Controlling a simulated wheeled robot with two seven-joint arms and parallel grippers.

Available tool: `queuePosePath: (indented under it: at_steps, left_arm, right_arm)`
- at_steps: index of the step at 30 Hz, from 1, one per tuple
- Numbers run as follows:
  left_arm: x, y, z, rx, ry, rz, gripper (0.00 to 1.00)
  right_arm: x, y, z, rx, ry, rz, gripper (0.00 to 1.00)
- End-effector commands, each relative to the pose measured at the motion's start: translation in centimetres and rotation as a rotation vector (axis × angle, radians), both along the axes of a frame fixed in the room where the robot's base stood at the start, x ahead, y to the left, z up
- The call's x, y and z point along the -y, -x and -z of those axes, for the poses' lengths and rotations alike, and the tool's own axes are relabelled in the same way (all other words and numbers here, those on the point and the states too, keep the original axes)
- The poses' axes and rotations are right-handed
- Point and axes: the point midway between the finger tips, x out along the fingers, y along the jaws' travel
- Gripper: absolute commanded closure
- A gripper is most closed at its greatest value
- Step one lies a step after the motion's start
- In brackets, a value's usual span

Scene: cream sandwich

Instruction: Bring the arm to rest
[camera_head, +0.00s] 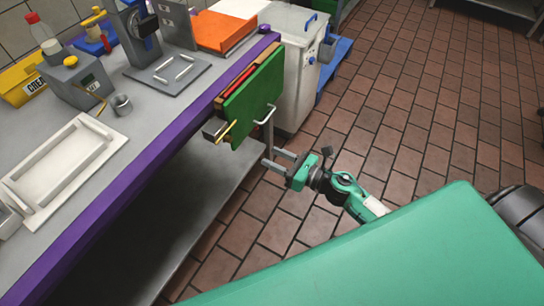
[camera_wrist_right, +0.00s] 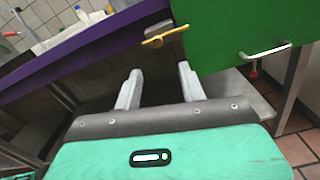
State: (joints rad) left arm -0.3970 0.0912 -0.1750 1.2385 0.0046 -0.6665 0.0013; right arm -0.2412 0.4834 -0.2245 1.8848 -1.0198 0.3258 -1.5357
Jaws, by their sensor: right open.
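My right gripper (camera_head: 273,157) is open and empty, in front of the counter's edge and below the green board (camera_head: 254,100). In the right wrist view its two grey fingers (camera_wrist_right: 160,73) are spread, with nothing between them. The green board hangs upright at the counter's side and has a metal handle (camera_wrist_right: 265,50); the fingers are apart from this handle, to its left in the wrist view. My left gripper is not in view.
The counter (camera_head: 150,115) has a purple edge and carries a white tray (camera_head: 70,165), an orange tray (camera_head: 222,32) and a yellow box (camera_head: 20,82). A white bin (camera_head: 297,75) stands behind the board. The tiled floor (camera_head: 420,110) on the right is clear.

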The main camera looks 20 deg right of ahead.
Motion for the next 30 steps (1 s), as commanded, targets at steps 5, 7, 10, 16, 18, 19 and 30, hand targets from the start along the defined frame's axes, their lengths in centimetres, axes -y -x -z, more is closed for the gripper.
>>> queuePosePath:
  at_steps: [5,7,10,16,18,19,30]
  left_arm:
    - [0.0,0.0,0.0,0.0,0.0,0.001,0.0]
    - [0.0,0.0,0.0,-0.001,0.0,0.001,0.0]
    - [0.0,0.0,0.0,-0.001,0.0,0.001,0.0]
    - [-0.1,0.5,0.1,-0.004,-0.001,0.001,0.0]
    - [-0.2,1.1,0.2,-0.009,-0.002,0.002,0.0]
    - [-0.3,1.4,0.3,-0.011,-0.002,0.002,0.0]
    - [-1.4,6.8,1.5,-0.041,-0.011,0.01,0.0]
  right_arm:
    - [0.0,0.0,0.0,0.0,0.0,0.0,0.59]
    - [0.0,0.0,0.0,0.0,0.0,0.0,0.59]
    - [0.0,0.0,0.0,0.0,0.0,0.0,0.59]
    - [0.8,-0.4,1.7,-0.084,-0.068,0.043,0.59]
    - [1.9,-0.7,4.1,-0.195,-0.164,0.101,0.59]
    - [2.6,-0.7,5.5,-0.256,-0.218,0.137,0.59]
    - [9.6,8.7,28.8,-1.059,-1.12,0.847,0.59]
